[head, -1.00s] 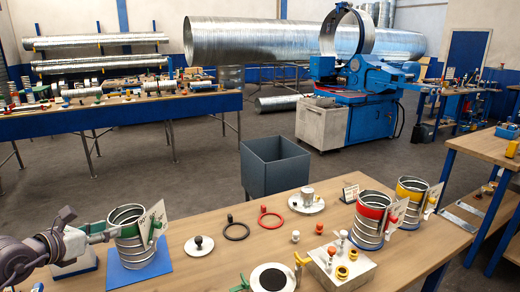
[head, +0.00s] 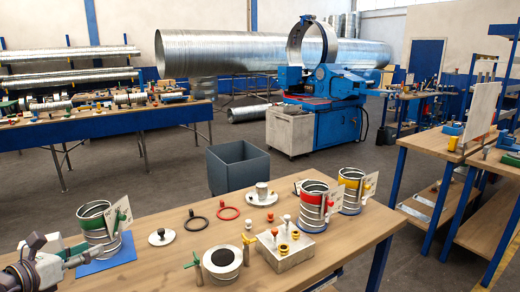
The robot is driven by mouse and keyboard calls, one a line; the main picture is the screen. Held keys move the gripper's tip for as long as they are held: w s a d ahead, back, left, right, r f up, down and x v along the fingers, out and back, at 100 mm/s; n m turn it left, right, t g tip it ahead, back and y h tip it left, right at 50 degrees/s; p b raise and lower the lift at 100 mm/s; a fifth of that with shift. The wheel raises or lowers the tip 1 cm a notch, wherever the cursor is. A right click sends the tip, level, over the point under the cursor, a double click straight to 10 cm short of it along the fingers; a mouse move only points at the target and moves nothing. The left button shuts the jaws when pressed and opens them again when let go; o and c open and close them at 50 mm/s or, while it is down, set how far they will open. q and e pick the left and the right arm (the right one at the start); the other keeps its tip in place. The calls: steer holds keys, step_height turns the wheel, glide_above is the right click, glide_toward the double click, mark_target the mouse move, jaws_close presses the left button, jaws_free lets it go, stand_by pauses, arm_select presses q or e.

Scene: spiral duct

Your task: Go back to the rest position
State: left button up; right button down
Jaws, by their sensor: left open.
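My left gripper (head: 84,252) is at the lower left of the head view, with its fingers open. Its fingertips are at the lower left side of a metal spiral duct piece with a green band (head: 100,242). I cannot tell whether they touch it. The duct piece stands upright on a blue mat (head: 124,254), with a white card and a green-handled part at its right side. My right gripper is not in view.
A grey bin (head: 238,170) stands behind.

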arm_select(q)
steer(key=s+d+r+n+t+h, duration=0.1)
steer(key=s+d+r+n+t, duration=0.15)
steer(key=d+n+t, duration=0.6)
steer(key=s+a+f+n+g+y, duration=0.3)
steer(key=s+f+n+g+y, duration=0.25)
steer(key=n, duration=0.55)
steer(key=s+a+f+n+g+y, duration=0.2)
steer(key=s+f+n+g+y, duration=0.3)
steer(key=f+n, duration=0.55)
steer(key=s+d+f+n+g+h, duration=0.2)
steer(key=s+d+f+n+g, duration=0.15)
steer(key=s+d+f, duration=0.35)
steer(key=s+d+f+n+g+h, duration=0.3)
steer(key=s+d+f+g, duration=0.2)
steer(key=s+d, duration=0.35)
step_height(320, 180, down, 24)
steer(key=s, duration=0.1)
steer(key=s+a+f+g, duration=0.2)
steer(key=s+a+f, duration=0.1)
steer(key=s+f, duration=1.4)
steer(key=shift+s+a+f+m, duration=0.2)
steer(key=shift+s+f+m, duration=0.15)
steer(key=shift+f+m, duration=0.15)
